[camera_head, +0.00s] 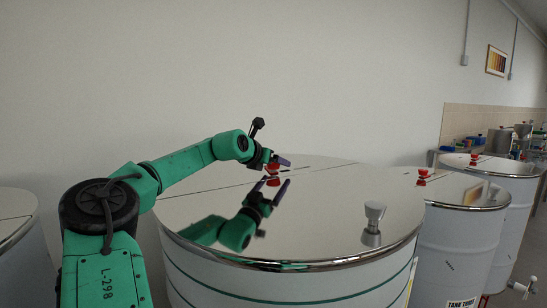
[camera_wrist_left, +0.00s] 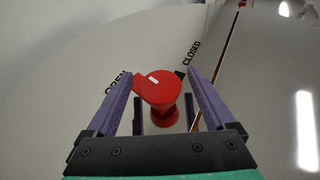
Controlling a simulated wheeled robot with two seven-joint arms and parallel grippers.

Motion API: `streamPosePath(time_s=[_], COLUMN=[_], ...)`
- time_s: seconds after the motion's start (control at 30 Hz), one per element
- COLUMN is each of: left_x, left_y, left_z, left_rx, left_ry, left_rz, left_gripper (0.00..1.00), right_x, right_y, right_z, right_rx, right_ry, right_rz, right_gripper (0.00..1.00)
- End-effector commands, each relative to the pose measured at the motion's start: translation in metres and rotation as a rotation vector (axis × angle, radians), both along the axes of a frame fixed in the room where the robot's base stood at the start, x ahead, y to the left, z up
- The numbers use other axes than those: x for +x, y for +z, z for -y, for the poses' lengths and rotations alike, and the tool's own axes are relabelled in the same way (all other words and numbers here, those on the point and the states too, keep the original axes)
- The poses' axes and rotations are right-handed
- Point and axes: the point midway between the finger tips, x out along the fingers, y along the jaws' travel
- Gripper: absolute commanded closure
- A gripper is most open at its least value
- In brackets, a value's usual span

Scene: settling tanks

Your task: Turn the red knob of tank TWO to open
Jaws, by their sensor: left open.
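The red knob (camera_head: 272,180) stands on the shiny lid of the large near tank (camera_head: 330,195); no number on this tank is readable. My left gripper (camera_head: 278,162) is at the knob, its arm coming in from the left. In the left wrist view the red knob (camera_wrist_left: 160,92), with a small white mark on top, lies between the two open purple fingers, with gaps on both sides. My right gripper is not in view.
A grey-white fitting (camera_head: 374,214) stands on the near lid, to the right. The tank labelled THREE (camera_head: 460,250), with its own red knob (camera_head: 422,174), is to the right. Another tank (camera_head: 500,167) stands behind it. A plain wall is behind; the air above the lid is clear.

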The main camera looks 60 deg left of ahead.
Motion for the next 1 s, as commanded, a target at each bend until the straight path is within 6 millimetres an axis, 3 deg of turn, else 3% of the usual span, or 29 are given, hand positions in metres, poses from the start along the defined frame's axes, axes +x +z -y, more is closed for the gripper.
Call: streamPosePath(time_s=[0.1, 0.3, 0.33, 0.47, 0.8, 1.0], left_x=[0.0, 0.0, 0.0, -0.001, -0.001, 0.0], left_y=[0.0, 0.0, 0.0, -0.002, -0.005, 0.001], left_z=[0.0, 0.0, 0.0, 0.0, -0.001, 0.001], left_rx=[0.0, 0.0, 0.0, 0.003, 0.007, 0.0], left_ry=[0.0, 0.0, 0.0, 0.019, 0.24, 0.265], left_rz=[0.0, 0.001, 0.001, -0.004, -0.002, 0.003], left_gripper=[0.16, 0.92, 0.96, 0.96, 0.96, 0.96], right_x=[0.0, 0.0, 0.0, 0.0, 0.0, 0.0], right_y=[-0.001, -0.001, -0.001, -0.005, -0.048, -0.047], right_z=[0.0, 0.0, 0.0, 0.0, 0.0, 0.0], right_rx=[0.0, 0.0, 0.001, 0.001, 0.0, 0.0], right_ry=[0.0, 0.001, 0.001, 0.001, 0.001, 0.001], right_rz=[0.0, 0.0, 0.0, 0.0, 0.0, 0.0], right_gripper=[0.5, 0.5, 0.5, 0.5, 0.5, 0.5])
